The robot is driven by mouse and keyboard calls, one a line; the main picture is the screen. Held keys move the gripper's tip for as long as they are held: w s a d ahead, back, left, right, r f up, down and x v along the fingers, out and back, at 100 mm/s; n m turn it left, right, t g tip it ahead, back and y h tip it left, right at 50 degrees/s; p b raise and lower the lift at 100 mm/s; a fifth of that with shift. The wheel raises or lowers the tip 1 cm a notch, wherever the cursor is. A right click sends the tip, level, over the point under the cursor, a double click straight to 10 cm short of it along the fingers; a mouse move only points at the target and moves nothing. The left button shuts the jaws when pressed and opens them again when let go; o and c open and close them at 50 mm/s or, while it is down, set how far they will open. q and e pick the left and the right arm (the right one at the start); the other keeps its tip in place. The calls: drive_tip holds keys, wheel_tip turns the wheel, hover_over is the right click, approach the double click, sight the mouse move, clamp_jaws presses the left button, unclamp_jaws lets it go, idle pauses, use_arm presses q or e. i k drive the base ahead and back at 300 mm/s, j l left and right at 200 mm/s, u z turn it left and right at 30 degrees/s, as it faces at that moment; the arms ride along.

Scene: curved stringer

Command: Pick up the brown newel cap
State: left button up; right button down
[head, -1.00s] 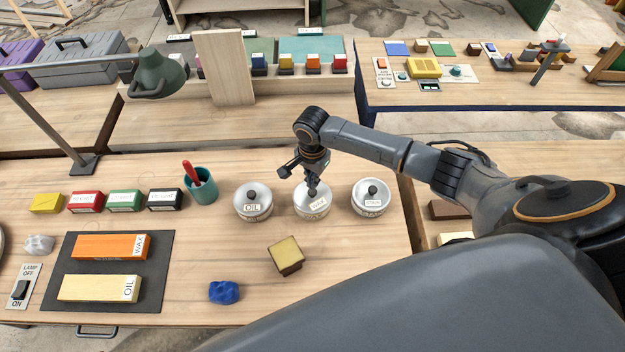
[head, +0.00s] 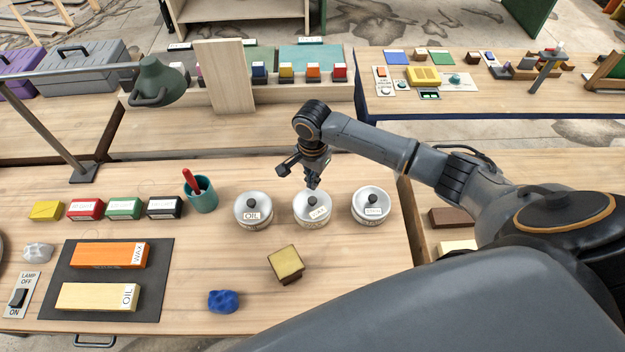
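I cannot make out for sure which thing is the brown newel cap. Small brown blocks stand on the far right bench, one (head: 472,58) near its middle, and a brown piece (head: 452,217) lies at the right, partly behind my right arm. My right gripper (head: 313,183) points down just above the knob of the WAX tin (head: 312,212), apart from it. Its fingers look slightly spread and hold nothing. My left gripper is out of view.
An OIL tin (head: 253,210) and a third tin (head: 371,208) flank the WAX tin. A yellow-topped brown block (head: 286,264) and a blue lump (head: 223,301) lie in front. A teal cup (head: 201,196) stands left. The far right bench (head: 400,107) has a clear front strip.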

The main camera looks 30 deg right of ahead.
sight(286, 263)
drive_tip(key=k, duration=1.5)
